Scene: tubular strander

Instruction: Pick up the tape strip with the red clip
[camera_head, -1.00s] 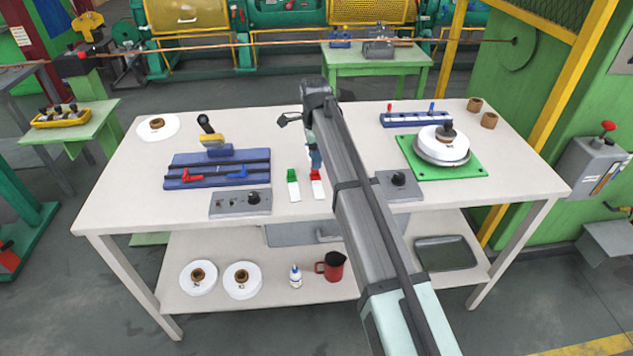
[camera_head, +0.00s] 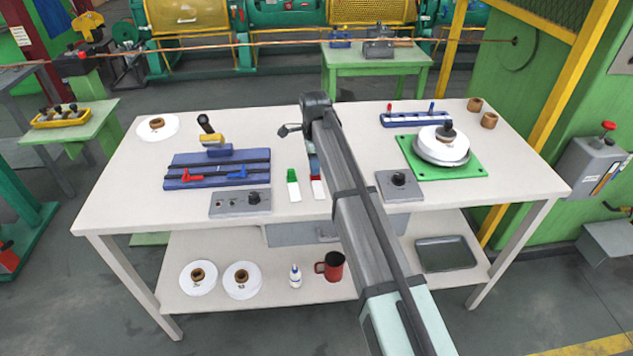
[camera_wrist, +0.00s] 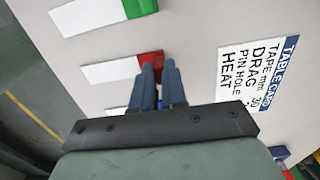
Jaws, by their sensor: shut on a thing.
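The red clip (camera_wrist: 151,61) is in the wrist view, on the end of a white tape strip (camera_wrist: 110,73) that lies on the table. My gripper (camera_wrist: 158,66) is shut on the red clip, with its two blue fingertips close together at it. In the head view that strip (camera_head: 318,189) shows beside my arm, and the arm covers most of the clip. To its left lies another white strip (camera_head: 294,191) with a green clip (camera_head: 292,175); the green clip also shows in the wrist view (camera_wrist: 140,7).
A third white strip (camera_wrist: 116,111) is partly hidden by my gripper. A printed table card (camera_wrist: 257,68) lies beside the clips. A blue fixture (camera_head: 217,170) and grey control box (camera_head: 240,203) stand left; another grey box (camera_head: 399,185) and a green plate (camera_head: 475,168) stand right.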

